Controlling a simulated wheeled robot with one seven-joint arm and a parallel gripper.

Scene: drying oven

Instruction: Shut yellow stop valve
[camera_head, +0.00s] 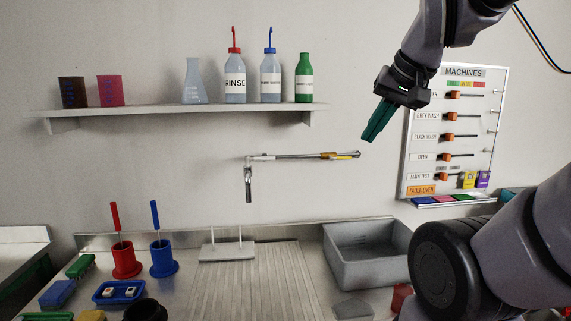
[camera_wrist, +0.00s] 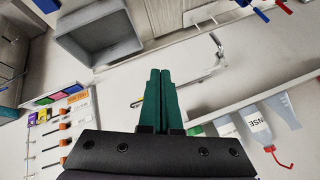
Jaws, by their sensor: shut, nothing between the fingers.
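A thin metal tap pipe (camera_head: 300,156) runs along the wall below the shelf, with a spout hanging down at its left end. A yellow part (camera_head: 341,155), which looks like the stop valve, sits near the pipe's right end; whether it is open or shut is too small to tell. It also shows in the wrist view (camera_wrist: 137,104), partly hidden behind my fingers. My gripper (camera_head: 368,138) has teal fingers, shut and empty, pointing down and left. In the head view its tips appear just above and right of the yellow part, apart from it. The fingers also show in the wrist view (camera_wrist: 160,72).
A wall shelf (camera_head: 200,107) with bottles, a flask and cups is above left of the pipe. A grey sink (camera_head: 367,255) and a ribbed drainboard (camera_head: 250,285) are below. A machines board (camera_head: 450,135) hangs right of my gripper. Wall space around the pipe is clear.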

